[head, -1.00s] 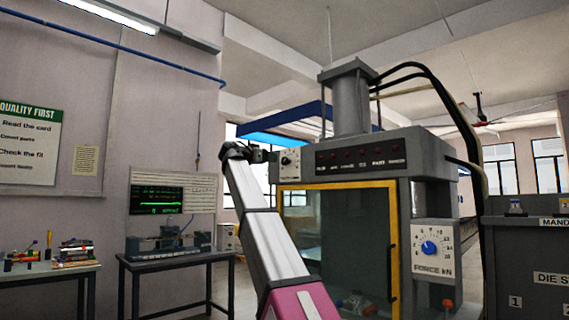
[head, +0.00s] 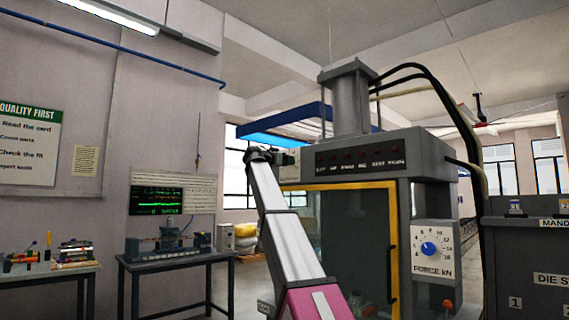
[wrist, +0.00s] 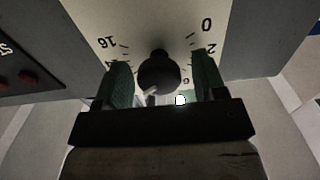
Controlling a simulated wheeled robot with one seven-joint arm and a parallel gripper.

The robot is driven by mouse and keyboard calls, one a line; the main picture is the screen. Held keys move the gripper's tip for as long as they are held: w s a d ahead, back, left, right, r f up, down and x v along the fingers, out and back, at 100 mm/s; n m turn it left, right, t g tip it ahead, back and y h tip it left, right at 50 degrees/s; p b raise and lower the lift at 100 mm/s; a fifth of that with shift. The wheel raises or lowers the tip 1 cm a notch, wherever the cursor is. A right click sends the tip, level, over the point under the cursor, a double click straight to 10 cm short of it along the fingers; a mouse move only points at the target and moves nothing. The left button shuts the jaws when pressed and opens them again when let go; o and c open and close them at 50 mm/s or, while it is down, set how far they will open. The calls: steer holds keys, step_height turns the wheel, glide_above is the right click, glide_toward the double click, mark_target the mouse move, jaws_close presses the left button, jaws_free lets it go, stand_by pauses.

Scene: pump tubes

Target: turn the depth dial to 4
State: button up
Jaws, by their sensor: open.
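The depth dial is a black round knob (wrist: 158,72) on a pale plate with printed numbers, of which 16, 0 and 2 are readable upside down in the wrist view. A pale mark shows at the knob's lower edge, but I cannot tell which number it points to. My gripper (wrist: 160,82) is open, with one green finger on each side of the knob; I cannot tell whether they touch it. In the head view my gripper (head: 262,155) is at the press's upper left corner, and my arm hides the knob. The dial's plate (head: 291,158) partly shows there.
The press housing (head: 360,145) has a row of dark red buttons beside the dial. Below is a yellow-framed glass door (head: 355,235). A force dial (head: 430,248) with a blue knob is at right. A bench (head: 165,262) stands at left.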

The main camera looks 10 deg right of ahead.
steer(key=c, duration=0.9)
